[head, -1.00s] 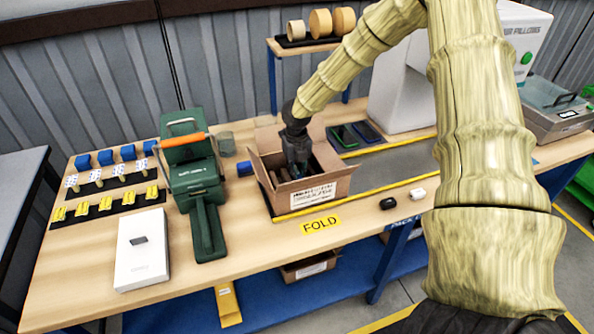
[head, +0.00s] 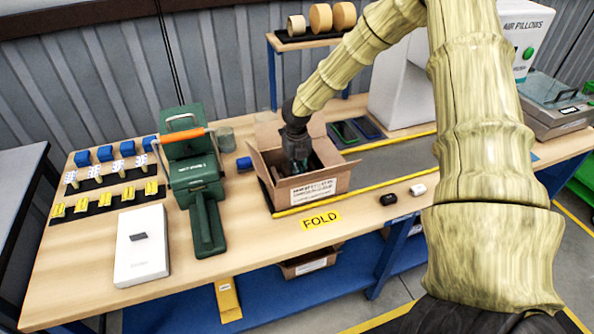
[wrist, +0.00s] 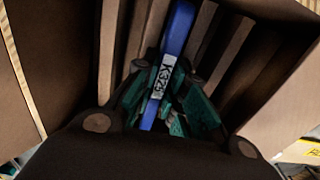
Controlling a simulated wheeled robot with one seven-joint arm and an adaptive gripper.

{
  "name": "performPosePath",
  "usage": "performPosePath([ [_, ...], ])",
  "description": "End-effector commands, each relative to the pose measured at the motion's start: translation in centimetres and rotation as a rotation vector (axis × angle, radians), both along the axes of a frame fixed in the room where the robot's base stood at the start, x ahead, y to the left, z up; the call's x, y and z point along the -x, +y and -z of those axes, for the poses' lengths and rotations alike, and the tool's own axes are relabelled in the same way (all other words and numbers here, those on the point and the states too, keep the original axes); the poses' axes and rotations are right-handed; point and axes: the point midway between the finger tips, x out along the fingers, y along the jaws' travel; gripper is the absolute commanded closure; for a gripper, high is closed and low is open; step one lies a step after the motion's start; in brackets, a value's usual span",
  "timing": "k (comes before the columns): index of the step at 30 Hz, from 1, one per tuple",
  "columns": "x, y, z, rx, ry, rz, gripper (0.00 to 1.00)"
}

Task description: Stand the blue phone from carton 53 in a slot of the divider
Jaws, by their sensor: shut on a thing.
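The open brown carton (head: 335,183) stands on the bench, its flaps spread. My gripper (head: 297,166) reaches down into it. In the wrist view, upright brown divider strips (wrist: 202,35) with narrow slots between them fill the carton. My gripper's green-padded fingers (wrist: 163,100) are shut on the blue phone (wrist: 179,28), which is edge-on among the strips and bears a white label reading like "K32S". The phone's lower end is hidden, so I cannot tell whether it rests on the carton floor. In the head view the phone is hidden by the carton and gripper.
Green (head: 342,134) and blue (head: 368,129) flat trays lie behind the carton. A green sealing machine (head: 195,180) and a small blue block (head: 244,165) stand to its left. A yellow FOLD label (head: 320,220) and black and white small items are in front. Carton walls surround the gripper closely.

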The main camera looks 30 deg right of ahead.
Motion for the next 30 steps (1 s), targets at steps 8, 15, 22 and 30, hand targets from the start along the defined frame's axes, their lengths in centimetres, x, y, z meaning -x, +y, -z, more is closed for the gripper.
performPosePath([
  [8, 0.0, 0.0, 0.0, 0.0, 0.001, 0.0, 1.0],
  [15, 0.0, 0.0, 0.0, 0.0, 0.001, 0.0, 0.62],
  [22, 0.0, 0.0, 0.0, 0.0, 0.001, 0.0, 0.62],
  [30, -0.1, 0.0, -1.9, -0.001, -0.002, 0.001, 0.62],
])
